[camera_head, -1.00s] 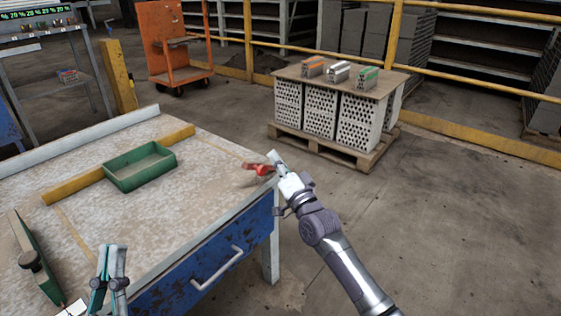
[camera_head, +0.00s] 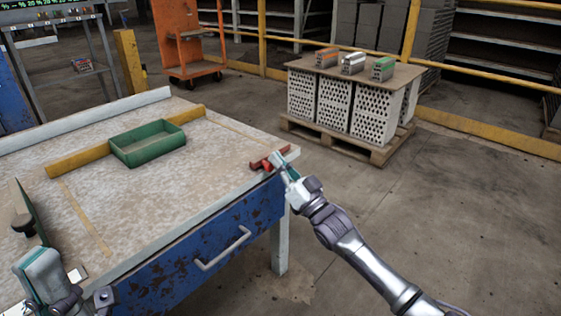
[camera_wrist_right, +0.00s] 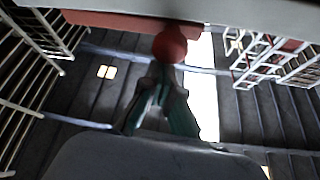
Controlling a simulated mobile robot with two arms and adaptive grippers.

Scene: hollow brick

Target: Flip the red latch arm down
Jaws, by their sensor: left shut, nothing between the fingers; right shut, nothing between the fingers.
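The red latch arm (camera_head: 262,163) is at the right corner of the workbench. In the right wrist view its round red knob (camera_wrist_right: 170,45) hangs below a red bar (camera_wrist_right: 115,20). My right gripper (camera_head: 279,164) is at the latch. In the wrist view its teal fingers (camera_wrist_right: 165,75) are closed together, with the tips close to the knob; whether they touch it I cannot tell. My left gripper (camera_head: 36,277) is at the lower left, over the bench's near edge, shut and away from the latch; its fingertips are hard to make out.
A green tray (camera_head: 150,151) and a yellow strip (camera_head: 75,160) lie on the workbench (camera_head: 140,205). A green tool with a dark knob (camera_head: 24,215) is at its left. A pallet of hollow bricks (camera_head: 335,105) stands behind. The floor right of the bench is clear.

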